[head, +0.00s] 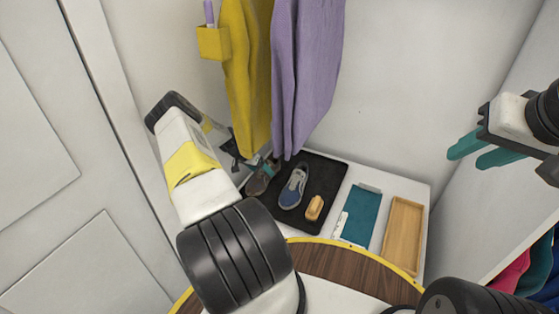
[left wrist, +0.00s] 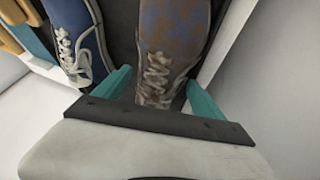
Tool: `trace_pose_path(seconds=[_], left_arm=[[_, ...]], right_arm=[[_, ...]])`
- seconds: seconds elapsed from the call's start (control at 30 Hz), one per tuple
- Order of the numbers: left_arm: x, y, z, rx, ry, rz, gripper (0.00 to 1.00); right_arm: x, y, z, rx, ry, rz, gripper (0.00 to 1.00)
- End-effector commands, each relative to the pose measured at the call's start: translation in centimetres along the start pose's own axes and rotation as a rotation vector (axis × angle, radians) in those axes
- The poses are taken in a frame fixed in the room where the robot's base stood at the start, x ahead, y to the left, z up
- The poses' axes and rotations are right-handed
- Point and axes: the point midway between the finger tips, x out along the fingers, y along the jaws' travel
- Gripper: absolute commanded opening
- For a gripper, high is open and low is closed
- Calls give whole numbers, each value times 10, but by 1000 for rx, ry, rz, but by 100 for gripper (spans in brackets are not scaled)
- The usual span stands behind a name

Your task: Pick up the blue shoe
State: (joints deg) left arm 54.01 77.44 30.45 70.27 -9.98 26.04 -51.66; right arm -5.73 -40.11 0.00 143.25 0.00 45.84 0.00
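The blue shoe (head: 293,187) lies on a black mat (head: 327,172), with pale laces and a light sole edge. It also shows at the upper left of the left wrist view (left wrist: 74,28). A worn brown shoe (head: 257,184) lies to its left. My left gripper (head: 253,166) is open over the brown shoe. In the left wrist view its teal fingers (left wrist: 160,90) stand on either side of the brown shoe (left wrist: 172,35), and the blue shoe is outside the left finger. I cannot tell whether they touch the brown shoe. My right gripper (head: 464,157) is open, empty and raised at the right.
A tan brush (head: 315,208) lies on the mat right of the blue shoe. A teal tray (head: 363,214) and a wooden tray (head: 403,236) lie further right. A yellow garment (head: 246,80) and a purple garment (head: 305,75) hang above the shoes. Walls stand close behind and right.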

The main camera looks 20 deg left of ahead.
Motion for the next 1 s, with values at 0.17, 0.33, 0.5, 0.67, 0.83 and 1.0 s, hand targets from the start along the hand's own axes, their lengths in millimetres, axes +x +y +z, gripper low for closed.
trace_pose_path(seconds=[0.17,0.33,0.5,0.67,0.83,1.0], left_arm=[[0,0,0,0,0,0,42],[0,0,0,0,0,-1,10],[-1,0,-1,0,1,-1,10],[-4,0,-3,1,1,-1,10],[-18,4,-10,2,2,-2,9],[-36,14,-7,-1,-2,1,9]], right_arm=[[0,0,0,0,0,0,36],[0,0,0,0,0,0,36],[0,0,0,0,0,0,36],[0,0,0,0,0,0,36],[0,0,0,0,0,0,36],[0,0,0,0,0,0,36]])
